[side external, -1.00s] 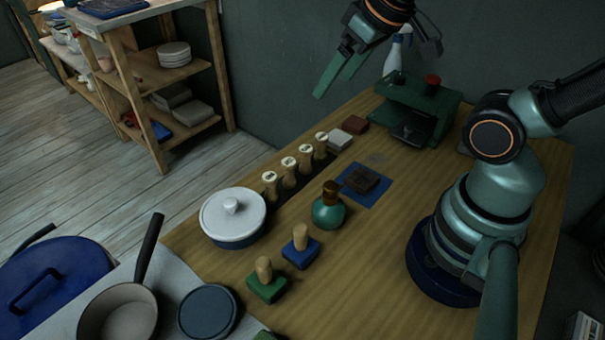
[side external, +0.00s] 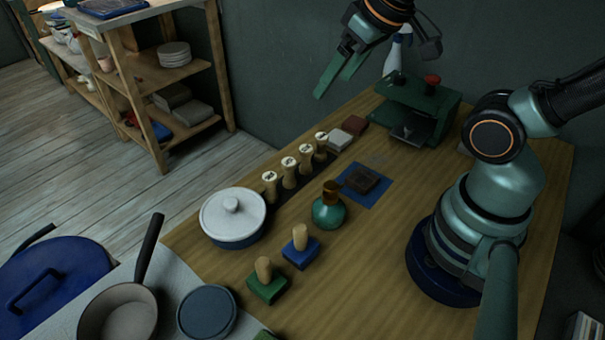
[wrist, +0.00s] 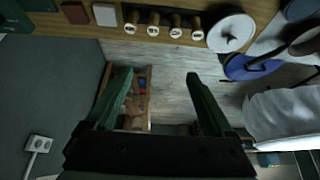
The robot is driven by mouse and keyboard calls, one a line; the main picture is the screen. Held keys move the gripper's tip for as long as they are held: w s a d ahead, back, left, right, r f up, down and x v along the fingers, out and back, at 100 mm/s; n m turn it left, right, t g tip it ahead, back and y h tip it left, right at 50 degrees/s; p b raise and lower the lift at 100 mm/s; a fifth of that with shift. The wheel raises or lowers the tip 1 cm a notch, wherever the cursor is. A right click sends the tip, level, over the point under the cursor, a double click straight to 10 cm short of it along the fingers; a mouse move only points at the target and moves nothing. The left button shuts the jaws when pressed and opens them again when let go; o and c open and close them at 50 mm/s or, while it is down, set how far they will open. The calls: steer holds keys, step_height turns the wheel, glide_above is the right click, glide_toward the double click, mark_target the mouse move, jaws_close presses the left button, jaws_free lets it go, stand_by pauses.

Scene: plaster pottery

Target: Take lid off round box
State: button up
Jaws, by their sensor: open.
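The round box (side external: 233,238) is blue and stands at the left end of the wooden table in the side external view. Its white lid (side external: 230,208) with a round knob sits on top of it. The lid also shows at the top right of the wrist view (wrist: 238,27). My gripper (side external: 335,88) is raised high above the far edge of the table, well apart from the box. Its two green fingers are spread and empty, and in the wrist view (wrist: 160,78) only floor and shelving show between them.
Several wooden-handled stamps (side external: 289,174) stand in a row right of the box. A green bottle (side external: 328,212), a blue stamp block (side external: 300,250) and a green one (side external: 267,283) are nearer. A green press (side external: 420,108) stands at the back. A pan (side external: 118,312) sits front left.

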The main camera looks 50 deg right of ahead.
steer(key=c, duration=0.3)
steer(key=m+g, duration=0.6)
steer(key=m, duration=1.2)
glide_above(230, 202)
steer(key=f, duration=1.4)
steer(key=shift+w+a, duration=0.15)
steer(key=shift+w, duration=0.1)
steer(key=shift+s+d+f, duration=0.1)
steer(key=shift+s+f, duration=0.05)
steer(key=shift+f, duration=1.15)
steer(key=shift+s+d+f, duration=0.1)
steer(key=shift+f, duration=1.2)
